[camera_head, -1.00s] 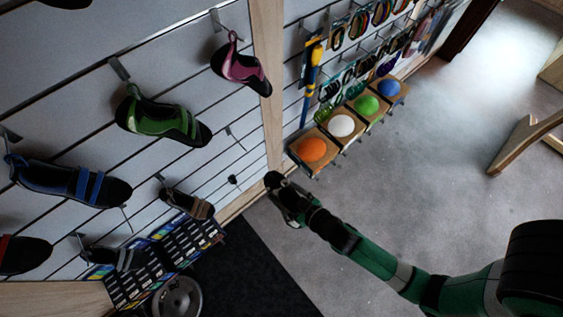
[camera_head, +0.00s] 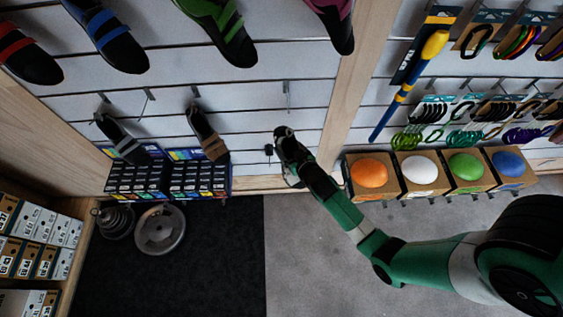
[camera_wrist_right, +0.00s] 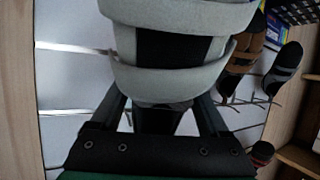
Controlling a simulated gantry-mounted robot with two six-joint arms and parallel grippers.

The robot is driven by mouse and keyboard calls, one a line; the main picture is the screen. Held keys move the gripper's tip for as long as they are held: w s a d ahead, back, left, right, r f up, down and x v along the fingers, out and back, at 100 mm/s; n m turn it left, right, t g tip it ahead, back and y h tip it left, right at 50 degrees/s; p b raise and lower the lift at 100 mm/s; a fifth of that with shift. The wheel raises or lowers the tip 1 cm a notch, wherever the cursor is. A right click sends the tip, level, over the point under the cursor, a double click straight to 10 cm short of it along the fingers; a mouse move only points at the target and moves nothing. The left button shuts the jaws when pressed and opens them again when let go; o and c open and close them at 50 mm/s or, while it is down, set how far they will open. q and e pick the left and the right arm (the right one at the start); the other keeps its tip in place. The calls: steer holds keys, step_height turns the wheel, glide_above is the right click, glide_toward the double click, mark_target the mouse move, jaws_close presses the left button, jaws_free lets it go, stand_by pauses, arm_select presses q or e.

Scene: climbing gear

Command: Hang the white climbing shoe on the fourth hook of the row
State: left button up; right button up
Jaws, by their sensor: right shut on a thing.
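The white climbing shoe (camera_wrist_right: 180,80) fills the upper middle of the right wrist view, with pale straps over a dark body. My right gripper (camera_wrist_right: 165,118) is shut on it, one finger on each side. In the head view my right gripper (camera_head: 286,142) is in front of the slatted wall, low and near the wooden post; the shoe is mostly hidden there. An empty hook (camera_head: 287,95) is on the wall above the gripper. Another empty hook (camera_head: 147,100) is further left, between the hung grey shoe (camera_head: 122,137) and brown shoe (camera_head: 208,135). My left gripper is out of view.
Red, blue, green and pink shoes hang higher up. Right of the wooden post (camera_head: 355,85) are packaged gear and boxes with coloured balls, including an orange ball (camera_head: 369,172). Small boxes (camera_head: 170,176) stand below the hung shoes. Weight plates (camera_head: 160,228) lie on the floor.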

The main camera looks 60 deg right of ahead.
mark_target(290, 140)
steer(key=shift+d+f, duration=0.25)
steer(key=shift+f, duration=0.1)
steer(key=shift+s+d, duration=0.1)
steer(key=shift+s, duration=0.05)
steer(key=shift+w+d, duration=0.6)
steer(key=shift+d, duration=0.25)
steer(key=shift+w+d+f+b, duration=0.1)
steer(key=shift+w+d+b, duration=0.1)
steer(key=shift+w+d, duration=0.25)
steer(key=shift+w+d+b, duration=0.2)
steer(key=shift+d, duration=0.4)
arm_select(q)
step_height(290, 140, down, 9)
steer(key=b, duration=0.7)
arm_select(e)
steer(key=w+d+f, duration=0.1)
steer(key=w+d, duration=0.3)
steer(key=d, duration=0.3)
steer(key=shift+w+d+f, duration=0.25)
steer(key=shift+w+d, duration=0.1)
steer(key=shift+w, duration=0.05)
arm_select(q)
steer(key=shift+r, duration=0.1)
